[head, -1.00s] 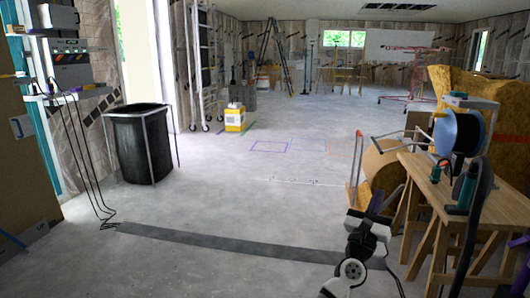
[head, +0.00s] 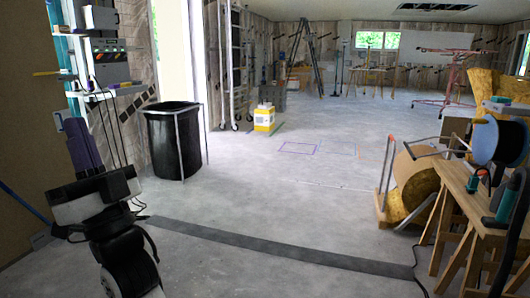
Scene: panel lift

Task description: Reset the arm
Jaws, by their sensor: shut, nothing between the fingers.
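My gripper (head: 76,128) is at the lower left in the head view. Its dark purplish fingers point up from a white and black hand, side by side, with no object seen between them. My arm (head: 125,258) rises below it from the bottom edge. The gripper shows in front of the brown panel and the wall at the left. I cannot tell how far it is from them.
A black bin (head: 172,142) stands right of my gripper. A dark strip (head: 270,250) crosses the floor. A wooden workbench (head: 455,185) with a blue reel (head: 497,141) is at the right, beside a large spool (head: 416,180).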

